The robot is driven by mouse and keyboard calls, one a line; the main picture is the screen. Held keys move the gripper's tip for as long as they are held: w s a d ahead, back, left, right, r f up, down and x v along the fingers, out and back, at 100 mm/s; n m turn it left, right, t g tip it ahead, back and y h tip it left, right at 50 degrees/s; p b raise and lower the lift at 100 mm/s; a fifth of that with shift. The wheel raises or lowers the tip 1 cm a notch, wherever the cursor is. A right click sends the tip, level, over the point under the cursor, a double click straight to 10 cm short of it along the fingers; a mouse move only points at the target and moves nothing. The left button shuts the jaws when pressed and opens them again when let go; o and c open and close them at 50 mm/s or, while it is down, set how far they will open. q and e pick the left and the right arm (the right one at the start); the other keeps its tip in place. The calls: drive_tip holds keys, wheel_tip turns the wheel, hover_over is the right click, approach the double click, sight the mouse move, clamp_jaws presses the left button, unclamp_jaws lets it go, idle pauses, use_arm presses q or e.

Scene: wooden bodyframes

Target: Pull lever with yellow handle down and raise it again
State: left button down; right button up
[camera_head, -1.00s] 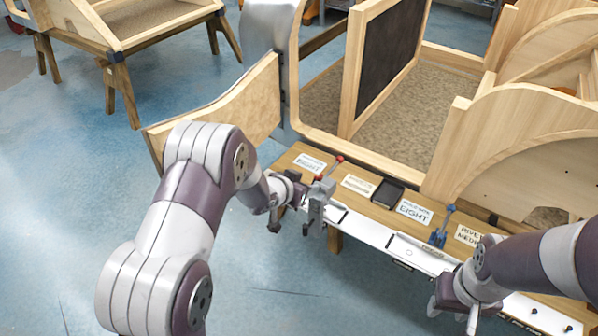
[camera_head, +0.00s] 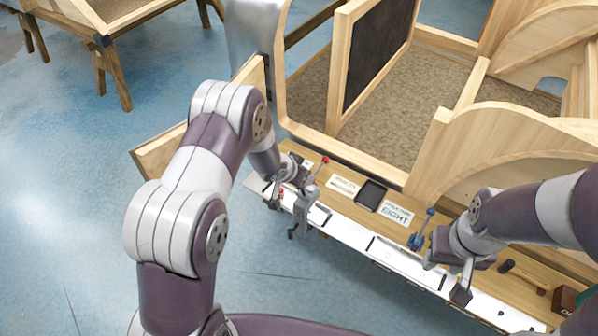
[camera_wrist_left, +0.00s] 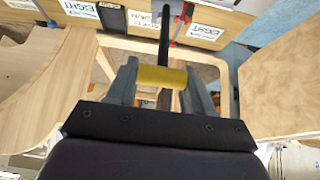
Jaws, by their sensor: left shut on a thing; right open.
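The yellow handle (camera_wrist_left: 162,77) is a short cylinder lying crosswise between the fingers of my left gripper (camera_wrist_left: 162,84) in the left wrist view. A dark rod (camera_wrist_left: 165,35) runs up from it in that picture. My left gripper is shut on the handle. In the head view my left gripper (camera_head: 301,212) is at the bench's front edge, and I cannot make out the yellow handle there. My right gripper (camera_head: 447,277) is open and empty over the right part of the bench front.
The wooden bench (camera_head: 350,205) carries label cards (camera_head: 397,215), a black tray (camera_head: 371,194), a red-knobbed clamp (camera_head: 322,163), a blue clamp (camera_head: 424,228) and a hammer (camera_head: 515,270). A wooden bodyframe (camera_head: 430,160) stands behind.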

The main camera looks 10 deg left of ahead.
use_arm(q)
drive_tip(key=shift+w+d, duration=0.1)
drive_tip(key=shift+w, duration=0.05)
drive_tip(key=c, duration=0.5)
unclamp_jaws()
drive_tip(key=shift+w+f, duration=0.1)
drive_tip(key=v, duration=1.2)
drive_tip(key=shift+s+r, duration=0.2)
drive_tip(key=shift+r, duration=0.05)
